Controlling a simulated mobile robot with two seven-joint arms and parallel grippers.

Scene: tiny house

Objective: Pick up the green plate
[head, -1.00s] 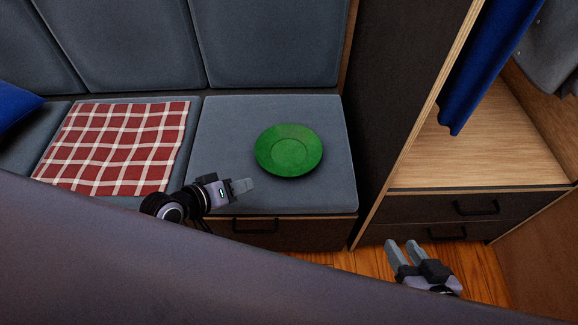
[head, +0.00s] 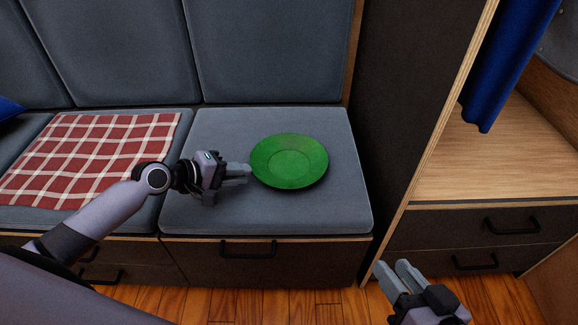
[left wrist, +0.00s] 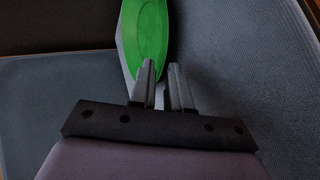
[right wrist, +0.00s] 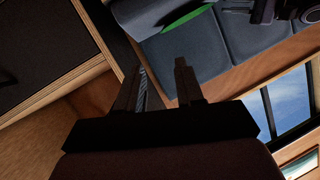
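The green plate (head: 289,161) lies face up on the right grey seat cushion (head: 300,213). My left gripper (head: 245,170) is at the plate's left edge, low over the cushion. In the left wrist view, its two fingers (left wrist: 163,82) are apart, with a narrow gap, and the plate (left wrist: 147,35) is just beyond the left finger. I cannot tell whether a finger touches the rim. My right gripper (head: 393,270) is open and empty, in front of the bench at the lower right. The right wrist view shows part of the plate (right wrist: 184,19).
A red checked cloth (head: 90,158) covers the left cushion. Backrest cushions (head: 265,50) stand behind. A dark panel (head: 400,100) rises right of the bench, beside an open wooden closet (head: 490,165) with a blue curtain (head: 508,65). Drawers with handles (head: 248,250) are below the seat.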

